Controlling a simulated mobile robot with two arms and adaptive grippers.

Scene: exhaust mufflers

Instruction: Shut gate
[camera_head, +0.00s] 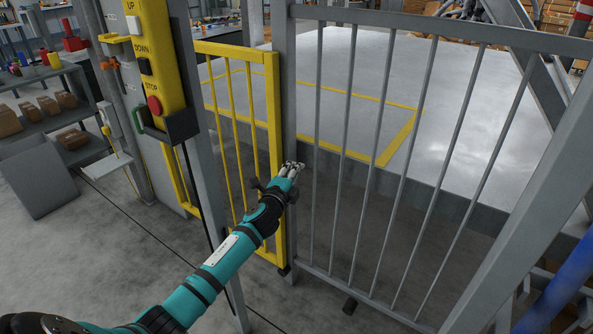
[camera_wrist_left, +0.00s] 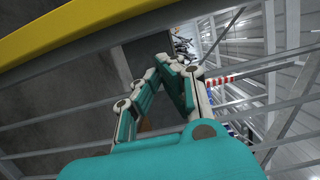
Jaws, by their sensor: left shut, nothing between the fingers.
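The yellow barred gate (camera_head: 273,120) stands upright between the control post on the left and a grey post (camera_head: 284,60). Its right edge appears next to the grey post; I cannot tell whether it is latched. My left gripper (camera_head: 292,168) is shut and empty, in front of the gate's right edge and the grey post. A dark part sits at the gate edge beside my wrist; contact is unclear. In the left wrist view, the closed fingers (camera_wrist_left: 167,64) point toward grey bars, and a yellow rail (camera_wrist_left: 90,25) crosses the upper left. My right gripper is not seen.
A grey barred fence (camera_head: 350,150) fills the right side. A yellow control box (camera_head: 155,60) with a red button is on the left post. Behind the bars is a grey platform (camera_head: 470,110). Shelves with boxes (camera_head: 40,105) stand at far left.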

